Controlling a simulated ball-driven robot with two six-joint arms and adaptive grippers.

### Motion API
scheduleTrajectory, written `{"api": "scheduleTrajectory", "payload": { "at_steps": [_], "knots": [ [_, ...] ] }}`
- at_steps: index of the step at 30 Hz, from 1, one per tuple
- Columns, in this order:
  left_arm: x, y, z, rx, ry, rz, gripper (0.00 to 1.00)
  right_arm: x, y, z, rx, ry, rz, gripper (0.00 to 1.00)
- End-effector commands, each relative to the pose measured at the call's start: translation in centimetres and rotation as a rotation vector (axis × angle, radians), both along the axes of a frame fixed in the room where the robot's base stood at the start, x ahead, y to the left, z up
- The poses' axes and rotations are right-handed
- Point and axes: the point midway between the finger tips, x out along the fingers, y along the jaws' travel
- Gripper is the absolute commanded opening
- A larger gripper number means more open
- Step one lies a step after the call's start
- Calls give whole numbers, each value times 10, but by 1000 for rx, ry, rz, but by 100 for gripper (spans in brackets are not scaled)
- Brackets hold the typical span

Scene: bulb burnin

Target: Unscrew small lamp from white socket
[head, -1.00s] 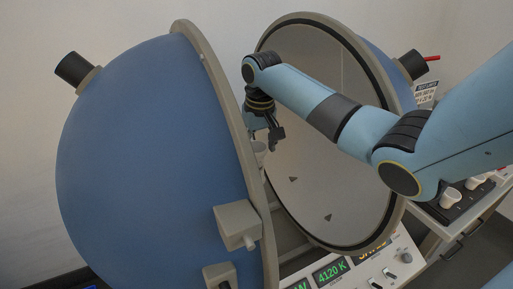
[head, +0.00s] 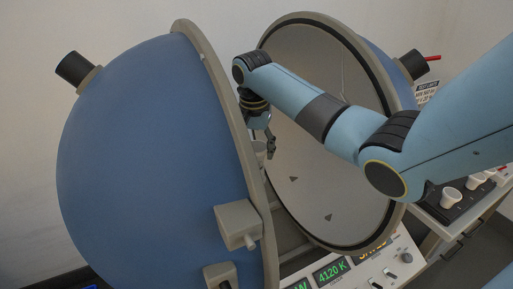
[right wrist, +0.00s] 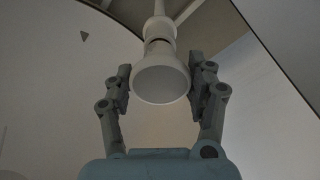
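In the right wrist view a small lamp (right wrist: 161,82) with a wide, round pale face sits on a white socket (right wrist: 159,27) at the end of a thin post. Dark lines mark the neck between them. My right gripper (right wrist: 161,78) is open, with one finger on each side of the lamp and narrow gaps showing. In the head view my right gripper (head: 267,146) is inside the opened sphere, beside a pale, partly hidden piece at the left rim. My left gripper is not in view.
The blue left half (head: 150,160) of the sphere stands close to my right gripper. The open right half (head: 318,170) is behind my right arm. A control panel (head: 345,272) with a lit display lies below, and a rack with white lamps (head: 451,197) stands at right.

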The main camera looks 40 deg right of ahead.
Motion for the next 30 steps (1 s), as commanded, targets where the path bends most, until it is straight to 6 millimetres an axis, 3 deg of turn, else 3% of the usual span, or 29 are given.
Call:
{"api": "scheduleTrajectory", "payload": {
  "at_steps": [1,6,11,30],
  "knots": [
    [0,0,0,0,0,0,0,0,0,0,0,0,0,44],
    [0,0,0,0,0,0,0,0,0,0,0,0,1,23],
    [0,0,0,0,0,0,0,-1,-1,0,0,0,77,23],
    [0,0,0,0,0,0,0,0,-3,1,-2,-2,1298,23]
  ]
}}
